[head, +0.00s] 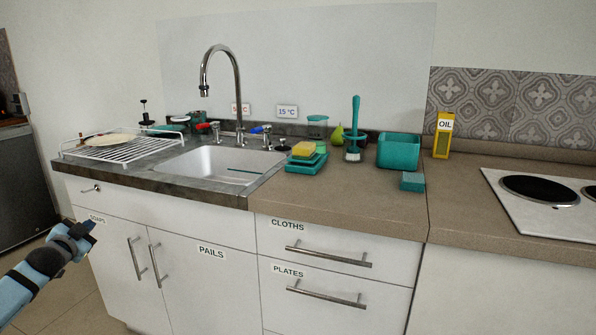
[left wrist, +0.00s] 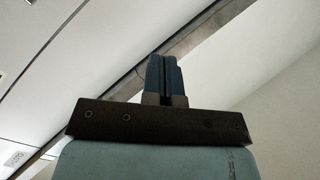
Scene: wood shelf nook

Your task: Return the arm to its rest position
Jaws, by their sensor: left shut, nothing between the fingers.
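My left gripper (head: 88,226) is at the lower left of the head view, in front of the white cabinet under the sink. Its arm comes in from the lower left edge. In the left wrist view the two blue fingers (left wrist: 163,75) are pressed together with nothing between them. That view also shows pale cabinet fronts and a grey edge behind the fingers. My right gripper is in neither view.
The white cabinet (head: 190,295) has doors and drawers with bar handles (head: 328,254). Above are the sink (head: 215,160), dish rack (head: 118,150), teal bin (head: 398,152), oil box (head: 443,135) and hob (head: 545,205). Floor (head: 75,300) shows at lower left.

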